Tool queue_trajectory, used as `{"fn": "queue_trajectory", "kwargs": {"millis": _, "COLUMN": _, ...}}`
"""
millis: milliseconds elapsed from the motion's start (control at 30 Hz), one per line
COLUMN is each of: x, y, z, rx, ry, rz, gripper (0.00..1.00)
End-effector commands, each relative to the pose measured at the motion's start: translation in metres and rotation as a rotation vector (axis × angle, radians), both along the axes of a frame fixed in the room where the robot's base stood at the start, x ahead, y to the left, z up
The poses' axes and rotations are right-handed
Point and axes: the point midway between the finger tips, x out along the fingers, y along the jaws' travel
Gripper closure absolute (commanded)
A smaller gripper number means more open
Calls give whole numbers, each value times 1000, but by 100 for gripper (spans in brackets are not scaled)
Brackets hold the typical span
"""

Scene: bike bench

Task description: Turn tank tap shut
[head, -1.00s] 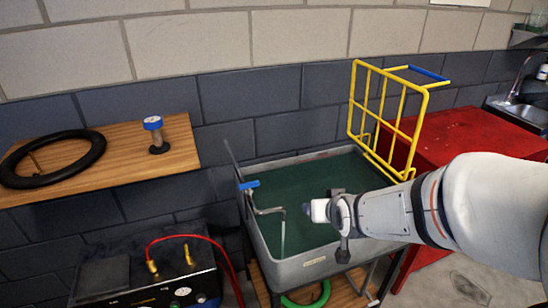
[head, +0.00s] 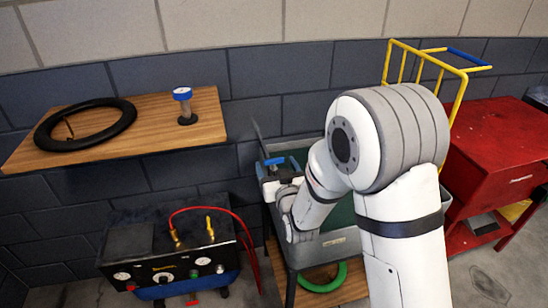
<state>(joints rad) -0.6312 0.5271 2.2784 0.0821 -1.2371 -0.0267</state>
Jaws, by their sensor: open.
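The tank tap's blue handle (head: 274,162) shows at the left rim of the grey tank (head: 340,246). My gripper (head: 268,176) is at the tap, just below and very close to the blue handle. Its jaws are open, but they are small and partly hidden by my wrist. I cannot tell whether they touch the handle or stand around it. My arm hides the tap's spout, any water from it and most of the tank's green inside.
A wooden shelf (head: 150,140) holds a black tyre (head: 112,133) and a blue-topped pump-like part (head: 184,108). A black box with red hose (head: 190,211) stands below. A yellow rack (head: 463,95) and red cabinet (head: 500,140) are at right. A green hose (head: 322,284) lies under the tank.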

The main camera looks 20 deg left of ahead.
Motion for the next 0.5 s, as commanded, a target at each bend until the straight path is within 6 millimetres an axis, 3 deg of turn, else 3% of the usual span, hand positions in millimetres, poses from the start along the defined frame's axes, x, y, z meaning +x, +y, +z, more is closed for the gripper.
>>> {"fn": "queue_trajectory", "kwargs": {"millis": 200, "x": 24, "y": 14, "z": 1, "rx": 0, "ry": 0, "rz": -1, "gripper": 22}}
{"fn": "queue_trajectory", "kwargs": {"millis": 500, "x": 30, "y": 17, "z": 0, "rx": -1, "ry": 1, "rz": -1, "gripper": 22}}
